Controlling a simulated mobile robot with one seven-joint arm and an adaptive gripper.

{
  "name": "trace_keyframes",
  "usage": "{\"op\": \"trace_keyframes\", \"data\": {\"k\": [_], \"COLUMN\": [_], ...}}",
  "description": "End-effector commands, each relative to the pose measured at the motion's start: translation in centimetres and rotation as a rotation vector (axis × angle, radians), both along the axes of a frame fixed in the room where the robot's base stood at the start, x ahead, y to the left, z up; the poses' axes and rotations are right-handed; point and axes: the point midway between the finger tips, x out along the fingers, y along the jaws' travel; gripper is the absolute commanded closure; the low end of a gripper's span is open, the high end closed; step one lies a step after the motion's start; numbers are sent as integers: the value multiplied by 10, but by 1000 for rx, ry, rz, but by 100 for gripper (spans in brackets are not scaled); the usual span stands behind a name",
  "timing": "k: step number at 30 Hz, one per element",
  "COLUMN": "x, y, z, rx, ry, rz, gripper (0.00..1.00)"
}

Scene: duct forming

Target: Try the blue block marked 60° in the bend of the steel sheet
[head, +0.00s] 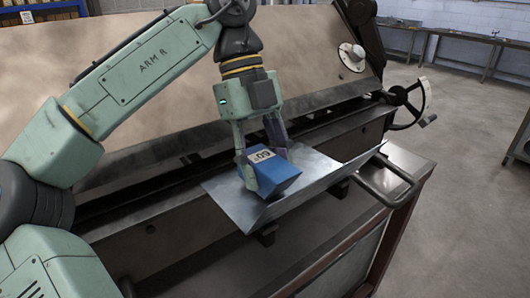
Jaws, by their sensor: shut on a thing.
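The blue block (281,179) has a white label reading 60° on its upper face. My gripper (266,170) points down and is shut on the block, one finger on its left side and the other behind it. The block is tilted and sits over the bent steel sheet (225,190). The sheet has a flange (320,190) turned up along its front edge. The block's lower edge is close to the bend; I cannot tell whether it touches the sheet or how it fits the bend.
The folding machine (300,60) stands behind the sheet, its long beam running across the view. A handwheel (410,103) and a curved bar handle (392,185) stick out at the right. A bench (470,50) stands at the back right.

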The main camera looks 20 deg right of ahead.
Motion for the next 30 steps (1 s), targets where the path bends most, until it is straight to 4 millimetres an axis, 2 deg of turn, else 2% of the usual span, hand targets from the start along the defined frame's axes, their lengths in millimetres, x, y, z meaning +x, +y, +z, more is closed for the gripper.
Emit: {"op": "trace_keyframes", "data": {"k": [16, 30], "x": [-1, -10], "y": [-1, -4], "z": [-4, -4], "rx": [-1, -1], "ry": [0, 0], "rz": [0, 0], "gripper": [98, 98]}}
